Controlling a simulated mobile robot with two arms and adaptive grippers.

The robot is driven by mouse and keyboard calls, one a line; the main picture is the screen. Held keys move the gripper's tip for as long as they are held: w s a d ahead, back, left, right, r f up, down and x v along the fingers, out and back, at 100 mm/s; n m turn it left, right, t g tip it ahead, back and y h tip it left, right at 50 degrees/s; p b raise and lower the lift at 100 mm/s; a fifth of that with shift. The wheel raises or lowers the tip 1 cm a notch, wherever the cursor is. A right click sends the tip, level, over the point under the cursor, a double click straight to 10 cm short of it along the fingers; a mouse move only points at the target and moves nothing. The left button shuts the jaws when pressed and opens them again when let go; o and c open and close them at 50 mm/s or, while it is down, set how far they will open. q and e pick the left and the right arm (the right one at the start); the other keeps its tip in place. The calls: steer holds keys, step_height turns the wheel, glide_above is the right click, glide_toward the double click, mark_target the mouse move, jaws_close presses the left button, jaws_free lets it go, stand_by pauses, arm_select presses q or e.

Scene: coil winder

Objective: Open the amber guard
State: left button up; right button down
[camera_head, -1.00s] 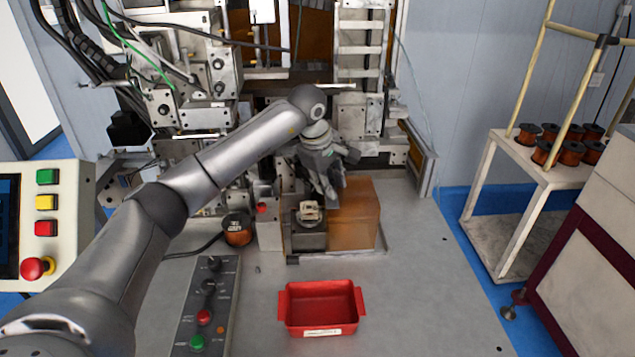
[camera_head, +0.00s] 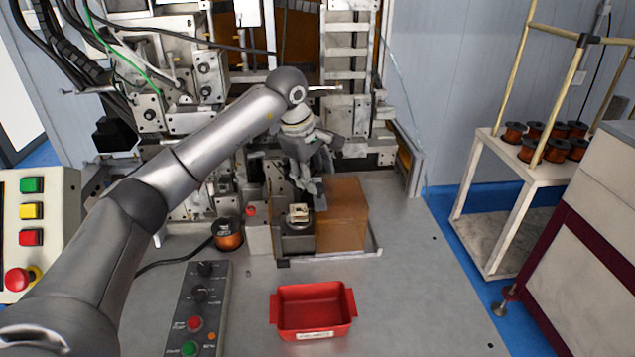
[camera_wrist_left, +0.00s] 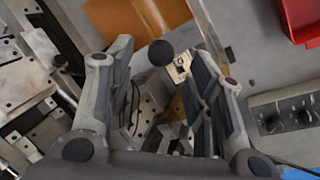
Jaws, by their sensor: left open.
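The amber guard (camera_head: 342,213) is a translucent orange-brown box on the machine's bed, right of a small dark fixture (camera_head: 299,243) that bears a pale part (camera_head: 298,213). The guard also shows at the top of the left wrist view (camera_wrist_left: 135,15). My left gripper (camera_head: 312,188) is open, pointing down just above the fixture and beside the guard's left side. In the left wrist view a round black knob (camera_wrist_left: 161,53) shows between the spread fingers (camera_wrist_left: 165,85); I cannot tell whether it belongs to the guard. Nothing is held. My right gripper is out of view.
A red tray (camera_head: 312,311) lies in front of the guard. A control box (camera_head: 199,308) with buttons and a copper spool (camera_head: 228,234) stand to the left. Machine frames rise close behind the gripper. The bed right of the tray is clear.

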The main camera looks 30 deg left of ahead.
arm_select(q)
steer(key=v, duration=0.8)
